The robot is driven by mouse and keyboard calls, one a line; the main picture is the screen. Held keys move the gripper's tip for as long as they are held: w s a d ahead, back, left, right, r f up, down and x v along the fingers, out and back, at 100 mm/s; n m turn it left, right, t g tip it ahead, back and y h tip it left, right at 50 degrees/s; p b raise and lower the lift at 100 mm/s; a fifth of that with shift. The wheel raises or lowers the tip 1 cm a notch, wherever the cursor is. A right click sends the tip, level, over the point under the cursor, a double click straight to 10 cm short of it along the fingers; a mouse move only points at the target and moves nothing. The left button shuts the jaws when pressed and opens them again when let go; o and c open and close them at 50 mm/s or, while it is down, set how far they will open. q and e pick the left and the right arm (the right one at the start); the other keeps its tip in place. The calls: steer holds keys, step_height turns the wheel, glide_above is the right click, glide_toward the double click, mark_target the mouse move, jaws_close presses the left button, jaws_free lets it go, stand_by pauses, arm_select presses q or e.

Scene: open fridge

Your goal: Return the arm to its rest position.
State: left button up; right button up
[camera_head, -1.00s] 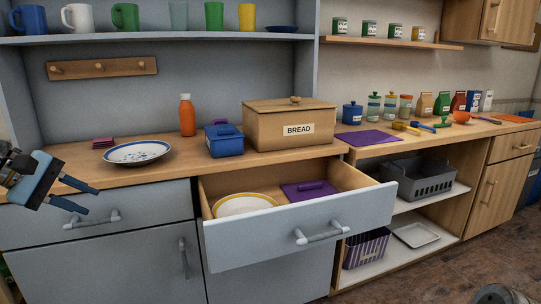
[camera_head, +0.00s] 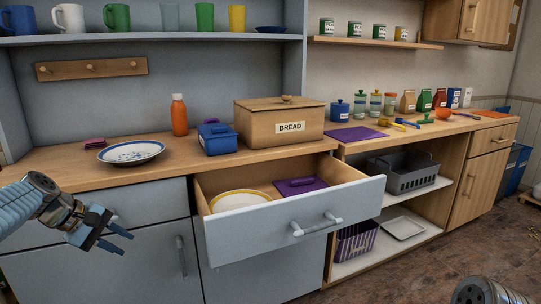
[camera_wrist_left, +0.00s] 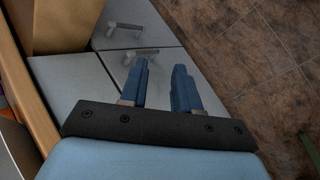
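My left gripper (camera_head: 122,243) hangs in front of the grey cabinet, at the lower left of the head view. Its two blue fingers stand apart with nothing between them. In the left wrist view the open fingers (camera_wrist_left: 161,68) also show empty, over grey cabinet fronts and the floor. The left forearm comes in from the left edge. My right gripper is out of view; only a rounded part, probably of my right arm, shows at the bottom right.
The counter (camera_head: 60,163) carries a patterned plate (camera_head: 132,153), an orange bottle (camera_head: 179,117) and a bread box (camera_head: 279,125).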

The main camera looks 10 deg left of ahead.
arm_select(q)
steer(key=d+f+m+g+y, duration=0.1)
steer(key=d+f, duration=0.4)
steer(key=f, duration=0.5)
steer(key=d+f+m+g, duration=0.15)
steer(key=d+f, duration=0.35)
steer(key=f, duration=0.5)
steer(key=d+f+m+g+y, duration=0.15)
steer(key=d+f, duration=0.25)
steer(key=f, duration=0.6)
steer(key=s+d+f+m, duration=0.3)
steer(key=s+d+f, duration=0.4)
steer(key=s+d, duration=0.2)
steer(key=s+d+f+m+g+h, duration=0.1)
steer(key=s+d+f+m, duration=0.3)
steer(key=s+d+f, duration=0.3)
steer(key=s+d, duration=0.2)
steer(key=s, duration=0.1)
steer(key=shift+s+f, duration=0.15)
steer(key=shift+f, duration=0.1)
steer(key=shift+h, duration=0.25)
